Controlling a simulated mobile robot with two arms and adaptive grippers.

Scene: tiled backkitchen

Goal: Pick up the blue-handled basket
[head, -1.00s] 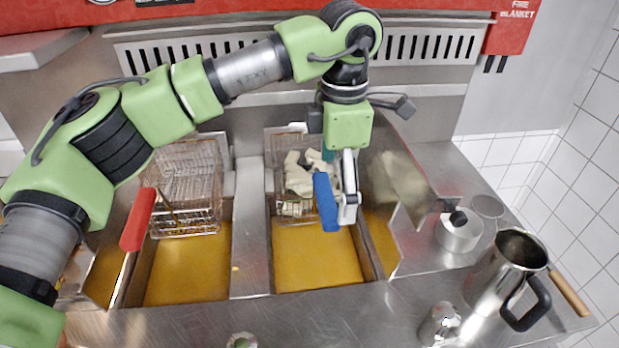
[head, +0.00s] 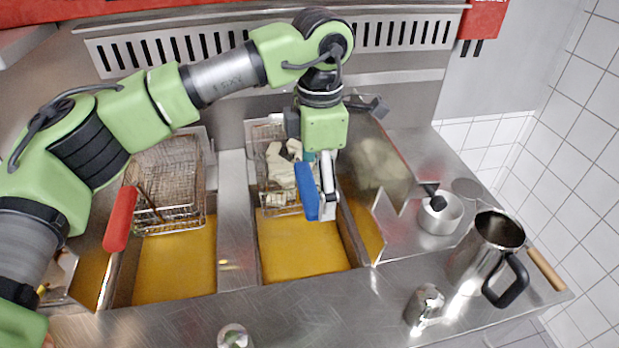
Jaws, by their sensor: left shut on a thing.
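The blue-handled basket (head: 275,205) is a wire fryer basket with pale pieces in it, at the back of the right oil well. Its blue handle (head: 307,192) sticks out toward the front. My left gripper (head: 328,195) comes down from above and is shut on the blue handle. The basket's right part is hidden behind the gripper. My right gripper is not in view.
A red-handled basket (head: 170,190) hangs over the left oil well, its red handle (head: 120,219) toward the front left. A metal splash panel (head: 385,175) stands right of the wells. A small pot (head: 440,214), a steel jug (head: 487,250) and a shaker (head: 425,304) stand on the right counter.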

